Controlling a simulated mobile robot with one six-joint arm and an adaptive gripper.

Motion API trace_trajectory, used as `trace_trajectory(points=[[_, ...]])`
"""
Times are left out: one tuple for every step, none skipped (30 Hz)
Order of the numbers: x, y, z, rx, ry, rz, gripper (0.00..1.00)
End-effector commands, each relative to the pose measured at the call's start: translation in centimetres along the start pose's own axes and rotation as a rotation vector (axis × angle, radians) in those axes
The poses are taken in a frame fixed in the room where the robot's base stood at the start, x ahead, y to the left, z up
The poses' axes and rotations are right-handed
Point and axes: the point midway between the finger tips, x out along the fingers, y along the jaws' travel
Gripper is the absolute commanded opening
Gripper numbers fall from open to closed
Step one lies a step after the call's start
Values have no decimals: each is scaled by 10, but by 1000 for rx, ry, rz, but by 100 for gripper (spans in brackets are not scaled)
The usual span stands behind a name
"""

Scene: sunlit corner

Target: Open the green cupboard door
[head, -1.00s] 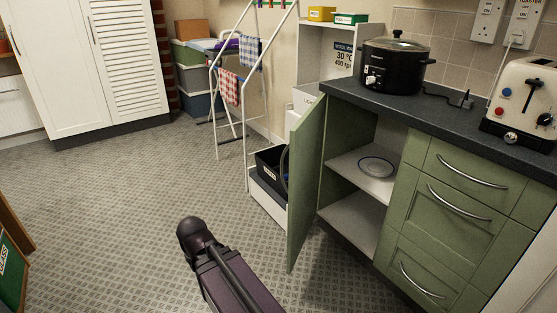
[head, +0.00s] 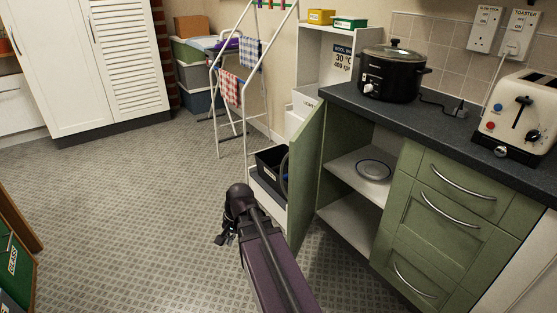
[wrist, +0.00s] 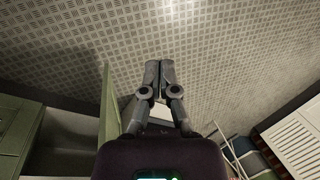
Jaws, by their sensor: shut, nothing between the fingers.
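The green cupboard door (head: 307,172) stands wide open, swung out to the left of its cabinet. Its inner face and the shelves (head: 350,165) behind it are in plain view, with a plate (head: 374,170) on the upper shelf. The door also shows in the wrist view (wrist: 108,105), nearly edge-on. My gripper (head: 224,238) is to the left of the door, apart from it, over the floor. In the wrist view its fingers (wrist: 160,75) are together and hold nothing.
Green drawers (head: 440,215) stand right of the open cupboard. A slow cooker (head: 390,72) and toaster (head: 517,115) sit on the dark worktop (head: 440,128). A drying rack (head: 243,95) stands behind the door. The floor (head: 120,215) at left is clear.

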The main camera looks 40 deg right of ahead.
Motion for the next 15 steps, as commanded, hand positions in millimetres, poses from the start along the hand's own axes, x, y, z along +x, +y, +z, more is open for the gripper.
trace_trajectory(points=[[-17, 2, -12, 80, 1, -24, 0], [-22, 4, -18, 128, 1, -38, 0], [-30, 6, -25, 191, 0, -58, 0], [-36, 8, -31, 238, -1, -73, 0], [-41, 10, -37, 285, -3, -87, 0], [-49, 13, -44, 350, -6, -107, 0], [-55, 15, -50, 396, -8, -121, 0], [-61, 18, -56, 444, -11, -137, 0], [-69, 21, -63, 506, -13, -157, 0], [-75, 24, -69, 553, -17, -173, 0], [-81, 26, -75, 600, -20, -187, 0], [-90, 30, -82, 663, -26, -208, 0], [-96, 34, -88, 710, -30, -223, 0], [-102, 37, -94, 757, -35, -239, 0], [-111, 41, -101, 820, -41, -260, 0]])
